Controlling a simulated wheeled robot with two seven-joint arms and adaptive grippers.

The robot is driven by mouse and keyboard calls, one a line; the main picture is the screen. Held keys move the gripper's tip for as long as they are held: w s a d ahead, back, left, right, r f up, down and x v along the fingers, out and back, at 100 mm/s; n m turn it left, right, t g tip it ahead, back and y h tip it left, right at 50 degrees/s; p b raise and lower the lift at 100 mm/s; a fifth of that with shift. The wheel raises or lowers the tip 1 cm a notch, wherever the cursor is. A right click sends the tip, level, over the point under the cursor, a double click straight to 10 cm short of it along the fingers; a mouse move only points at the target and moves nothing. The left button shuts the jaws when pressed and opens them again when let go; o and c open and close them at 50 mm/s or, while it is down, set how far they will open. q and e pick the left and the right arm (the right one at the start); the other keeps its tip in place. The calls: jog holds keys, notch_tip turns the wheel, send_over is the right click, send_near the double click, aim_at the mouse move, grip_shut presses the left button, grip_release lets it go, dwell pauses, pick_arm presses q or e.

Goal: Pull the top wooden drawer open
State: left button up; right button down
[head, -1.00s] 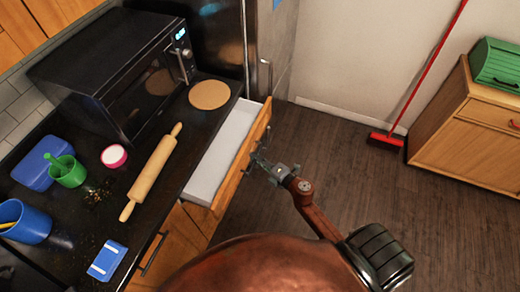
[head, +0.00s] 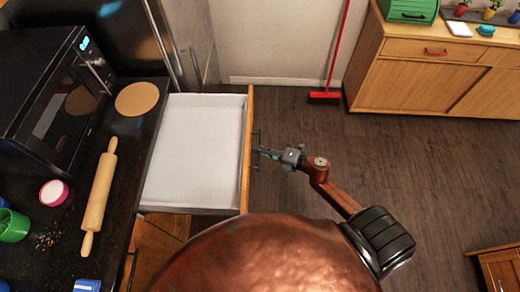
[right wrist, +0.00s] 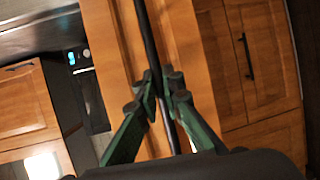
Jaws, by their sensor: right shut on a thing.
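The top wooden drawer (head: 195,155) stands well out from under the black counter in the head view. Its inside is white and looks empty. Its wooden front (head: 247,150) carries a dark bar handle (head: 255,150). My right gripper (head: 262,152) is at the outer side of that front, at the handle. In the right wrist view, the green fingers of the right gripper (right wrist: 163,95) are shut around the dark bar handle (right wrist: 150,45). My left gripper is not in view.
On the counter are a rolling pin (head: 99,197), a round board (head: 137,99), a microwave (head: 50,95), a pink-rimmed bowl (head: 54,192) and a green cup (head: 13,225). A red broom (head: 325,97) leans on the back wall. The dark floor right of the drawer is clear.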

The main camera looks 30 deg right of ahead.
jog(key=shift+s+a+f, duration=0.1)
jog(key=shift+s+f, duration=0.05)
jog(key=c, duration=2)
grip_release()
jog(key=shift+c, duration=0.2)
jog(key=v, duration=1.2)
